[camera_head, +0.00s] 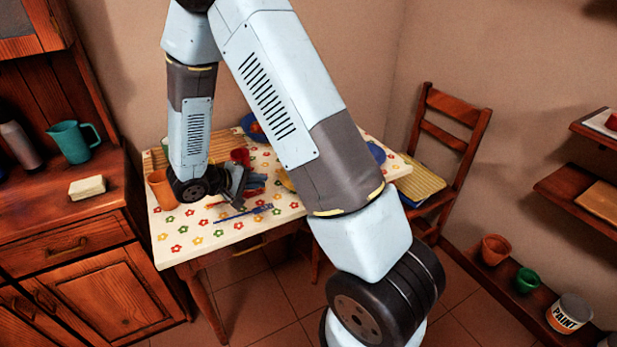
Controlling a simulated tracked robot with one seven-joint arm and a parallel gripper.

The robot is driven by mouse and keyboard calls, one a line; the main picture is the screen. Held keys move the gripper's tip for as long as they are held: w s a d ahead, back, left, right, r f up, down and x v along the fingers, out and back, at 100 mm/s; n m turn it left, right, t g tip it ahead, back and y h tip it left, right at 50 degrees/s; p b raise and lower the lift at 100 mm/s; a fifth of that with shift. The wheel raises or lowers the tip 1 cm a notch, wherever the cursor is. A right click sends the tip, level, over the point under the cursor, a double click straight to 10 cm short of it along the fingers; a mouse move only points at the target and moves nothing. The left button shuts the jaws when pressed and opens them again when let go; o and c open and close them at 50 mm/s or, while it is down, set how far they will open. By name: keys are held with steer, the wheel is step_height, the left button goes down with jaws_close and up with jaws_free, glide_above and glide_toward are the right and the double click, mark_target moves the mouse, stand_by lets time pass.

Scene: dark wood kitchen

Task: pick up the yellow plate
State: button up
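A yellow rim (285,179), which looks like the yellow plate, shows on the flowered tablecloth just left of my forearm. Most of it is hidden behind my arm. My gripper (238,188) is low over the table, left of the yellow rim and apart from it in the picture. Its fingers are small and dark, and I cannot tell whether they are open or shut.
The table (190,240) also holds an orange cup (161,189), a red cup (240,157), blue utensils (240,213) and blue plates (376,152) at the back. A chair (452,140) stands right. A cabinet (95,270) is left.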

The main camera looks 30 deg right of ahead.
mark_target(284, 193)
steer(key=f, duration=0.1)
steer(key=a+f, duration=0.1)
steer(key=w+f+t, duration=0.1)
steer(key=shift+a+f+n, duration=0.2)
steer(key=shift+a+n, duration=0.05)
steer(key=shift+n, duration=0.05)
steer(key=shift+d+f, duration=0.2)
steer(key=x, duration=0.7)
steer(key=shift+d+f, duration=0.1)
steer(key=shift+d, duration=0.1)
steer(key=shift+w+x, duration=0.15)
steer(key=shift+x, duration=1.3)
steer(key=shift+w+x, duration=0.1)
steer(key=shift+x, duration=1.35)
steer(key=shift+a+f, duration=0.1)
steer(key=shift+a, duration=0.05)
steer(key=shift+c, duration=0.2)
jaws_close()
